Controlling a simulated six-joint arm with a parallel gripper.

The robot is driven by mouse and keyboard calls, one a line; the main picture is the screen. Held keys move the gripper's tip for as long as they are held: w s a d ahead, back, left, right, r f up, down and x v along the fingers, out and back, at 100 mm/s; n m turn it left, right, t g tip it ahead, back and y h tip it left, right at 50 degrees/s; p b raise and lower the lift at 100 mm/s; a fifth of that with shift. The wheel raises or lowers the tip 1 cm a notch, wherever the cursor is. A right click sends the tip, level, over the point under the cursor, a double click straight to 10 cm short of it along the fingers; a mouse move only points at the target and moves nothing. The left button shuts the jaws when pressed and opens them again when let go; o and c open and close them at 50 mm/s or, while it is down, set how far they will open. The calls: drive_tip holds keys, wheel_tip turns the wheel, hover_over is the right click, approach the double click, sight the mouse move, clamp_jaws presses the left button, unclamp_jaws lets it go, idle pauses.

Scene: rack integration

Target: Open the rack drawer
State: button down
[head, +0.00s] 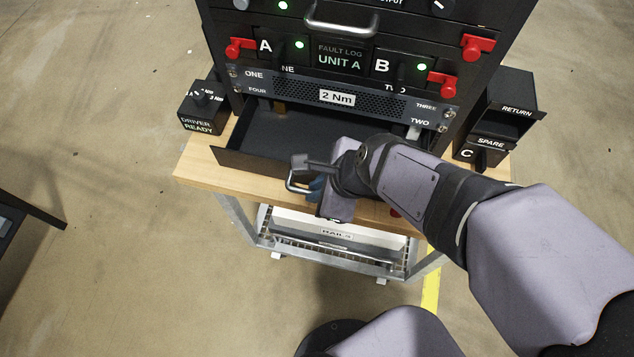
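The rack drawer (255,166) is a dark, shallow box at the bottom of the black rack. It stands pulled out over the wooden bench top, and its empty-looking inside shows. A metal handle (292,184) is on its front. My gripper (305,172) is at the drawer front, by the handle. My wrist hides the right part of the drawer front. I cannot tell whether the fingers are closed on the handle or only beside it.
The wooden bench (205,172) carries the rack. A driver box (198,122) stands left, and return and spare bins (488,140) stand right. A metal rail shelf (330,255) is below. Red latches (238,47) sit on the rack front. The floor at left is mostly clear.

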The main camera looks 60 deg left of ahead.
drive_tip(key=s+d+p, duration=0.1)
drive_tip(key=s+d, duration=0.2)
drive_tip(key=shift+s+d, duration=0.15)
drive_tip(key=shift+s, duration=0.05)
drive_tip(key=c, duration=1.8)
unclamp_jaws()
drive_tip(key=shift+r, duration=0.15)
drive_tip(key=p+v, duration=0.1)
drive_tip(key=v, duration=0.6)
drive_tip(key=shift+d, duration=0.1)
